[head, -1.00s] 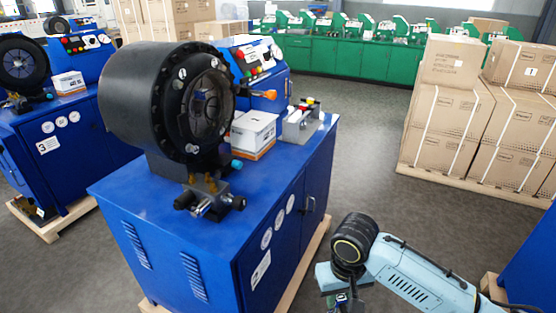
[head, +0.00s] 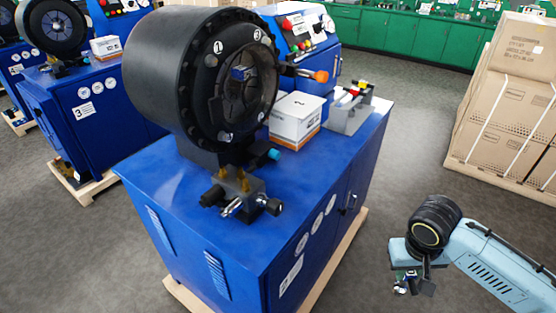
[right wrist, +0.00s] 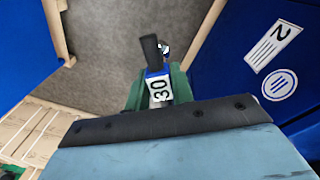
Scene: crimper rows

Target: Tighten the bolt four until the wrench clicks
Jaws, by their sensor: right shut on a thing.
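The crimper head, a large black ring (head: 196,85), sits on a blue cabinet (head: 215,215) in the head view. Its front face carries several small white round marks near the rim; I cannot tell for sure which one marks bolt four. My right gripper (head: 409,279) is at the lower right, apart from the cabinet and over the floor. In the right wrist view it is shut on a tool with a blue body, a white "30" label (right wrist: 160,90) and a black end, probably the wrench. Most of the tool is hidden. My left gripper is out of view.
A white box (head: 295,120) and a grey holder with coloured pieces (head: 348,112) stand on the cabinet top. An orange-tipped handle (head: 320,76) sticks out right of the ring. Stacked cartons (head: 510,110) stand at the right. Grey floor is free between them and the cabinet.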

